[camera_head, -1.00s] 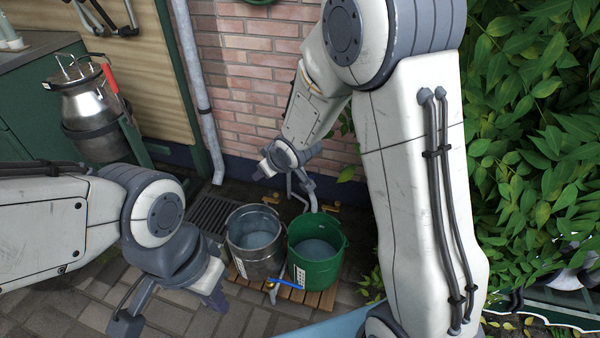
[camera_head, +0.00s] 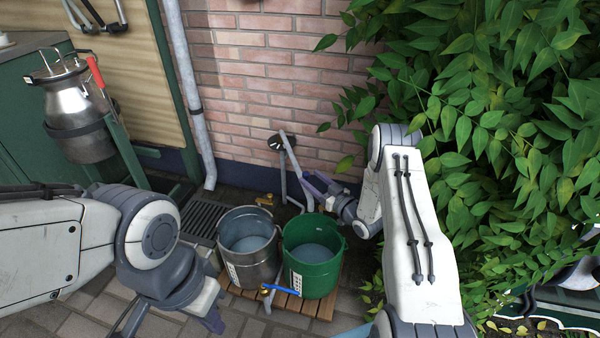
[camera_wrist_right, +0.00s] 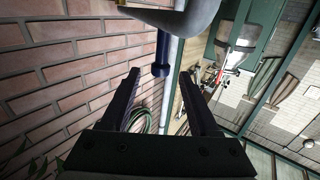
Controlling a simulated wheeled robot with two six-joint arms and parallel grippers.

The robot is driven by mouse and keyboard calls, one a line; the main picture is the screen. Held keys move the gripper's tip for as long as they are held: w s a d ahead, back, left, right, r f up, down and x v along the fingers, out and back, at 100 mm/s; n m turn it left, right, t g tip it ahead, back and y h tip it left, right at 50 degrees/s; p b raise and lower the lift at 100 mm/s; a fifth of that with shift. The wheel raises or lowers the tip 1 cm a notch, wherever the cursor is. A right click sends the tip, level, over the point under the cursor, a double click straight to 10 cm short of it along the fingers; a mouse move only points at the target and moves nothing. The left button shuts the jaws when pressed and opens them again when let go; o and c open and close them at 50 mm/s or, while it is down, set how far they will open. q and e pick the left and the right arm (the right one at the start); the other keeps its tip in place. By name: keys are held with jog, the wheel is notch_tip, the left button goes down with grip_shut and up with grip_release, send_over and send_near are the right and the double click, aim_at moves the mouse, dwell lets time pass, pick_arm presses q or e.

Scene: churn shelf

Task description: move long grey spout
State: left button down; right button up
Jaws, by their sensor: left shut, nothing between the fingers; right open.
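The long grey spout (camera_head: 293,165) rises above the buckets in front of the brick wall, with a dark round piece (camera_head: 277,142) at its upper left. My right gripper (camera_head: 313,184) is open, just right of the spout; whether it touches it I cannot tell. In the right wrist view a thick grey curved pipe (camera_wrist_right: 190,18), apparently the spout, crosses the top close to the camera. A dark blue cylinder (camera_wrist_right: 161,55) hangs from it, seen between the open fingertips. My left gripper (camera_head: 214,322) is shut and empty at the lower left, far from the spout.
A metal bucket (camera_head: 249,250) and a green bucket (camera_head: 316,275) stand on a wooden slatted board (camera_head: 318,308) below the spout. A blue-handled tap (camera_head: 281,291) is in front. A downpipe (camera_head: 190,95) and milk churn (camera_head: 75,110) are left. Leaves (camera_head: 490,130) crowd the right.

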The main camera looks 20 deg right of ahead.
jog(key=b+x, duration=0.1)
jog(key=x, duration=0.5)
jog(key=shift+w, duration=0.35)
jog(key=shift+a, duration=0.1)
grip_shut()
dwell(1.0)
